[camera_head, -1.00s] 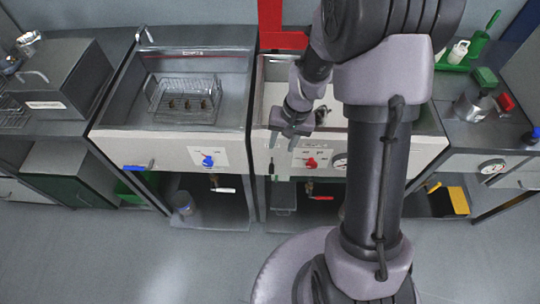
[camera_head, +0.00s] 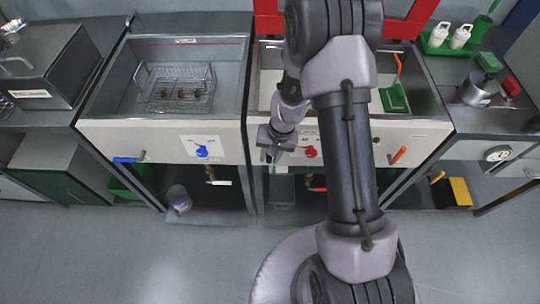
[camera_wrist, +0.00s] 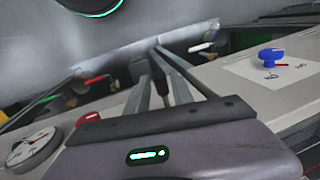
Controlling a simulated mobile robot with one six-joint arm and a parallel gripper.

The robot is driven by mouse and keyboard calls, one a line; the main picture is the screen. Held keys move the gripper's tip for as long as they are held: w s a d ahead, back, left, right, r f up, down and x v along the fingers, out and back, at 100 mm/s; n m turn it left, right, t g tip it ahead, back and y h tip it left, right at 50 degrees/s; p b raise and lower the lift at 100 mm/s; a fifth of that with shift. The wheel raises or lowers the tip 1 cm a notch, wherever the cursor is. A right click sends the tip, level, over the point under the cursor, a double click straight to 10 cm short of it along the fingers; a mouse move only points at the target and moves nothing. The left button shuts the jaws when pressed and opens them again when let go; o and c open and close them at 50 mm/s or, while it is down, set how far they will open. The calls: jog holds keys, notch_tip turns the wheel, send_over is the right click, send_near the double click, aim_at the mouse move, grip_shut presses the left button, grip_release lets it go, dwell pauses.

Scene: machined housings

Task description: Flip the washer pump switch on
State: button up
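My gripper (camera_head: 270,154) is low at the front panel (camera_head: 233,150) of the middle sink units, just left of the red knob (camera_head: 310,152). In the wrist view my gripper (camera_wrist: 155,72) has its two grey fingers apart, one on each side of a small dark upright piece (camera_wrist: 158,78). That piece may be the washer pump switch; I cannot tell whether the fingers touch it or which way it is set. In the head view the switch is hidden by my gripper or too small to make out.
A blue knob (camera_head: 202,152) on a white plate is to the left. A gauge (camera_wrist: 30,148) is near the red knob. Valves with a red handle (camera_wrist: 97,80) and a white handle (camera_wrist: 200,48) sit beneath the panel. A wire basket (camera_head: 178,88) stands in the left basin.

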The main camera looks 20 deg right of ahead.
grip_shut()
dwell(1.0)
jog(key=shift+r, duration=0.1)
